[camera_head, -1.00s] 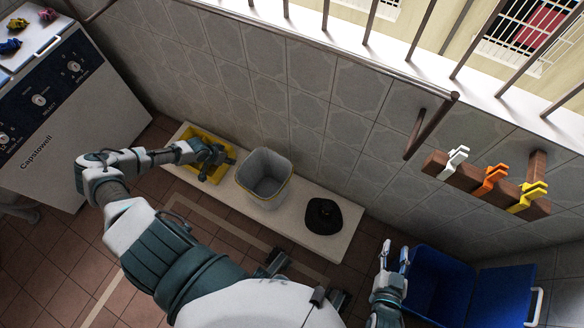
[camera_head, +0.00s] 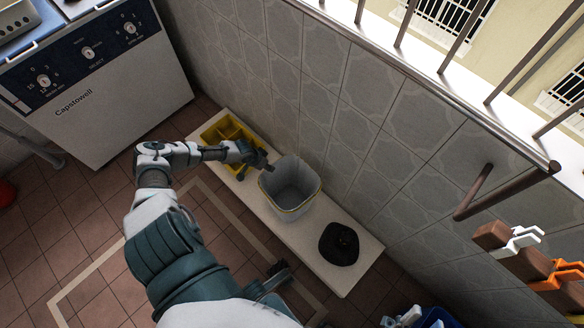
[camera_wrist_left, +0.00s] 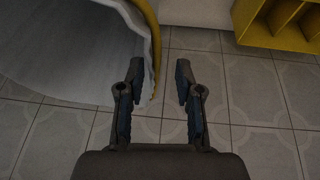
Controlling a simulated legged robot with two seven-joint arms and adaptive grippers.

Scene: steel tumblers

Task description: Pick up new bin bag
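My left gripper (camera_head: 260,161) is between the yellow compartment box and the grey bin, close to the bin's upper edge. The pale lining and yellow rim of the bin (camera_wrist_left: 75,50) show at the upper left, beside the left finger; contact is unclear. I cannot make out a separate new bin bag.
The grey bin (camera_head: 290,184) stands on a pale ledge (camera_head: 364,268) between the yellow box (camera_head: 224,137) and the black bundle. A tiled wall rises behind. A white appliance (camera_head: 110,110) stands at the left. Coloured clips (camera_head: 515,241) hang at the right. Tiled floor is open in front.

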